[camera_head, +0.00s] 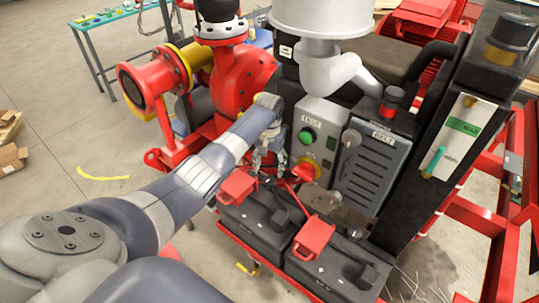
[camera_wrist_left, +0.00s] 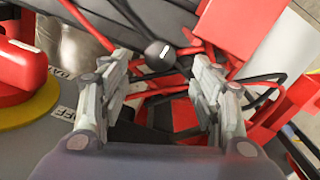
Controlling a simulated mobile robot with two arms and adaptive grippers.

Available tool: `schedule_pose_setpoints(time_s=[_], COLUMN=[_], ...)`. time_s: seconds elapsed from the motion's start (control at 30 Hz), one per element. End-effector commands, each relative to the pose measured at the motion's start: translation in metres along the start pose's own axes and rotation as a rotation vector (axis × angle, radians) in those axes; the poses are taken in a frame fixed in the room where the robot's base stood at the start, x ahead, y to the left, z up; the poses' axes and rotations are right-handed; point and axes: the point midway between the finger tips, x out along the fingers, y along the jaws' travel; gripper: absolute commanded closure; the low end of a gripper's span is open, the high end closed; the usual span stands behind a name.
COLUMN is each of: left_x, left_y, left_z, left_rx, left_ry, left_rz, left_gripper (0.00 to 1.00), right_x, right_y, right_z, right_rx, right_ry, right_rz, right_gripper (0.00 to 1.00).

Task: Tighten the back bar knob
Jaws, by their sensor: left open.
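A round black knob (camera_wrist_left: 160,52) with a white mark shows in the left wrist view, on a dark bar among red and black cables. I take it to be the back bar knob. My left gripper (camera_wrist_left: 160,78) is open, with one finger on each side of the picture. The knob appears beyond the fingertips and between them, not gripped. In the head view my left gripper (camera_head: 268,160) is beside the grey control panel, above the rear battery; my arm and cables hide the knob there. My right gripper is in neither view.
The control panel (camera_head: 318,122) with its green button and red rotary switch (camera_head: 303,173) is close to the left gripper. Red terminal covers (camera_head: 313,238) top the black batteries (camera_head: 345,272). Red and black cables cross near the fingers. Open floor (camera_head: 70,170) lies to the left.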

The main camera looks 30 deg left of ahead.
Motion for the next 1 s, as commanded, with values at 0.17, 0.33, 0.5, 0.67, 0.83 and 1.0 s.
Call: schedule_pose_setpoints(time_s=[0.17, 0.33, 0.5, 0.67, 0.83, 1.0], left_x=[-0.032, -0.046, -0.049, -0.049, -0.048, -0.048], left_y=[-0.001, 0.0, 0.0, 0.0, 0.0, 0.0], left_z=[-0.001, 0.0, 0.0, 0.0, 0.0, 0.0], left_rx=[-0.001, 0.0, -0.001, -0.001, -0.001, -0.001], left_ry=[0.002, 0.0, 0.0, 0.0, 0.0, -0.001], left_rz=[0.0, 0.0, 0.0, 0.0, 0.0, 0.0], left_gripper=[0.42, 0.42, 0.42, 0.42, 0.42, 0.42], right_x=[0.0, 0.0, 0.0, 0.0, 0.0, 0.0], right_y=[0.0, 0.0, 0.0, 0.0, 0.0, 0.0], right_z=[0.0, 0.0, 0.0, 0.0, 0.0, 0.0], right_rx=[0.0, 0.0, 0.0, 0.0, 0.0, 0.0], right_ry=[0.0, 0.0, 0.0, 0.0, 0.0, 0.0], right_rz=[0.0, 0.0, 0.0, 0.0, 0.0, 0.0], right_gripper=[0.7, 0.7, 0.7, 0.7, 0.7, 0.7])
